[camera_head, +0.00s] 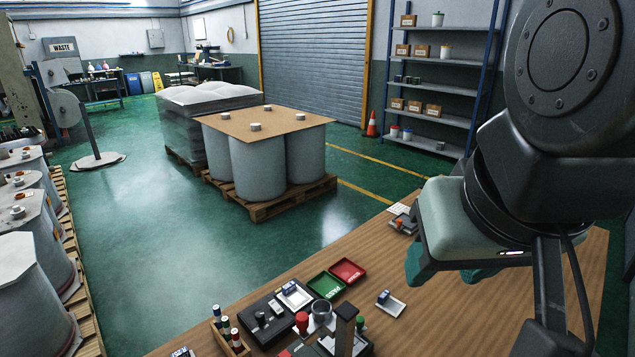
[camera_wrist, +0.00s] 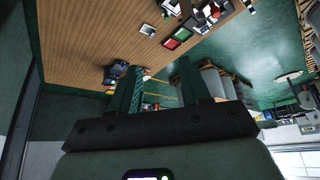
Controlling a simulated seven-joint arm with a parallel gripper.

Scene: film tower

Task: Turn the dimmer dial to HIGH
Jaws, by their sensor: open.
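A black panel (camera_head: 254,331) lies on the wooden table (camera_head: 455,300) near its front left part. Small round knob-like pieces (camera_head: 277,308) stand on it; I cannot tell which one is the dimmer dial, and no HIGH mark can be read. My gripper (camera_head: 450,272) hangs over the right part of the table, well away from the panel. In the wrist view its two teal fingers (camera_wrist: 160,82) are apart with nothing between them. The wrist view shows the tabletop (camera_wrist: 90,40) at an angle, with the panel area small or cut off at the top.
A green tray (camera_head: 326,285) and a red tray (camera_head: 347,271) lie right of the panel. A wooden rack of small bottles (camera_head: 230,338) stands at its left. A small device (camera_head: 403,224) sits at the table's far edge. A pallet of drums (camera_head: 262,165) stands beyond.

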